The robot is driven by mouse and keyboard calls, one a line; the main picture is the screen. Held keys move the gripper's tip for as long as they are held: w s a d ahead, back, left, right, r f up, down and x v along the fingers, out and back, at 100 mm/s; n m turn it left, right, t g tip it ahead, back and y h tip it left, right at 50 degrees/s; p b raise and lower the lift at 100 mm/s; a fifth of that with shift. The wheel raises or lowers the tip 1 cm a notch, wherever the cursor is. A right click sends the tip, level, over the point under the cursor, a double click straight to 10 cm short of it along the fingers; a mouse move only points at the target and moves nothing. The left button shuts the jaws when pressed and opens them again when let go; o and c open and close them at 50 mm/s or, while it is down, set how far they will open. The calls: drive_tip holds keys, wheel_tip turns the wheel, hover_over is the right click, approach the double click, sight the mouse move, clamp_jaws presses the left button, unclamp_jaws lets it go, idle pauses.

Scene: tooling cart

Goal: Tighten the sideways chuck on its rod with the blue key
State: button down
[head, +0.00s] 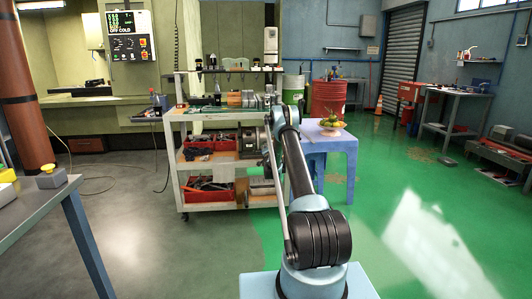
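The tooling cart (222,116) stands ahead of me, slightly left of centre, with three shelves. A round grey metal part (249,140) sits at the right end of its middle shelf, partly behind my arm; it may be the chuck, but it is too small to be sure. I cannot make out the rod or the blue key. My arm reaches forward to the cart's right end and covers part of it. My gripper cannot be made out; the arm's far end is hidden or too small to tell.
Red bins (208,143) and tools fill the cart's shelves. A grey table (40,203) is at the near left.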

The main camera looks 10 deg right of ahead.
drive_tip(key=shift+s, duration=0.15)
drive_tip(key=shift+s, duration=1.15)
drive_tip(key=n, duration=1.8)
drive_tip(key=shift+w, duration=0.7)
drive_tip(key=shift+w, duration=0.55)
